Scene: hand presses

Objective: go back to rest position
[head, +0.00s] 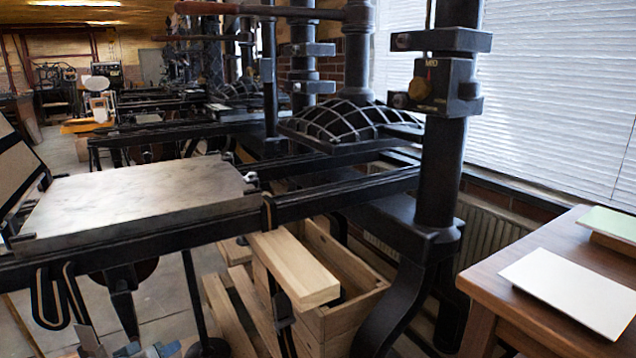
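Neither of my grippers can be made out in the head view, and no arm of mine is clearly in the picture. The task line names no object. The nearest thing is a black hand press with a flat grey metal bed (140,197) on rails at the left and a thick black column (442,170) right of centre. Small grey and bluish parts show at the bottom left edge, cut off; I cannot tell what they are.
A wooden table (488,282) at the right bears a white sheet (572,290) and a pale green-topped block (612,222). A wooden crate (345,318) and loose planks lie under the press. More presses stand behind. White blinds (560,100) cover the right window.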

